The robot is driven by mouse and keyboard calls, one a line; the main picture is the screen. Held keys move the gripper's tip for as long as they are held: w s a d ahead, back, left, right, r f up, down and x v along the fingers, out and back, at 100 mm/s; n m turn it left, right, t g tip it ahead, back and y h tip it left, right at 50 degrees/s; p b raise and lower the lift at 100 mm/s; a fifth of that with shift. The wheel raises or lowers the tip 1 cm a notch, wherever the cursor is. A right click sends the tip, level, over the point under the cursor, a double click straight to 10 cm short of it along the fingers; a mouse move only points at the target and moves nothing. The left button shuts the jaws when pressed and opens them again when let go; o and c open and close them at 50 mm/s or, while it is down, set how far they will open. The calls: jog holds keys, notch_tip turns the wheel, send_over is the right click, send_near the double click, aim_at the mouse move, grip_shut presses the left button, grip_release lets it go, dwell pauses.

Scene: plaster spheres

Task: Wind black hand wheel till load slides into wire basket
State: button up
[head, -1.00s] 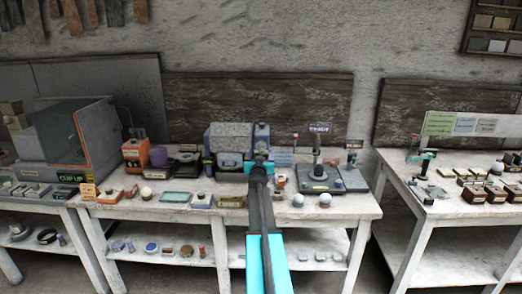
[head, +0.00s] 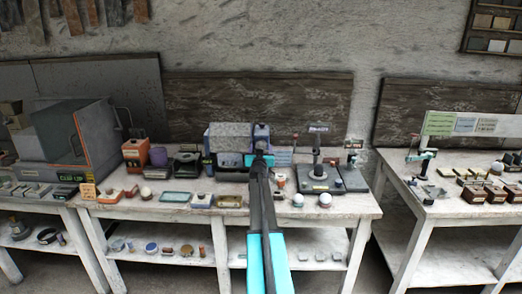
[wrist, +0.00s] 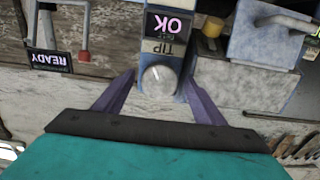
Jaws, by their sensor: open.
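My gripper (wrist: 158,98) is open, its two purple fingers spread in the wrist view. A round pale knob (wrist: 158,80) appears between the fingertips, on a blue-grey device (wrist: 172,55) marked "TIP" with a lit "OK" display. I cannot tell whether the fingers touch the knob. In the head view my gripper is at the back of the middle bench, by the blue device (head: 261,132), and my arm hides its fingertips. I cannot make out a black hand wheel, a wire basket or the load in either view.
A grey block (wrist: 240,85) stands beside the device in the wrist view, and a "READY" display (wrist: 50,61) is on the left. The middle bench (head: 350,206) holds several small items, including two white spheres (head: 298,200) (head: 325,200). A dark post device (head: 316,175) stands right of my arm.

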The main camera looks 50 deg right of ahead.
jog(key=c, duration=1.1)
jog(key=shift+o, duration=0.2)
jog(key=shift+m, duration=2.1)
jog(key=o, duration=1.1)
jog(key=shift+c, duration=0.2)
jog(key=shift+w+a, duration=0.1)
jog(key=shift+w, duration=0.05)
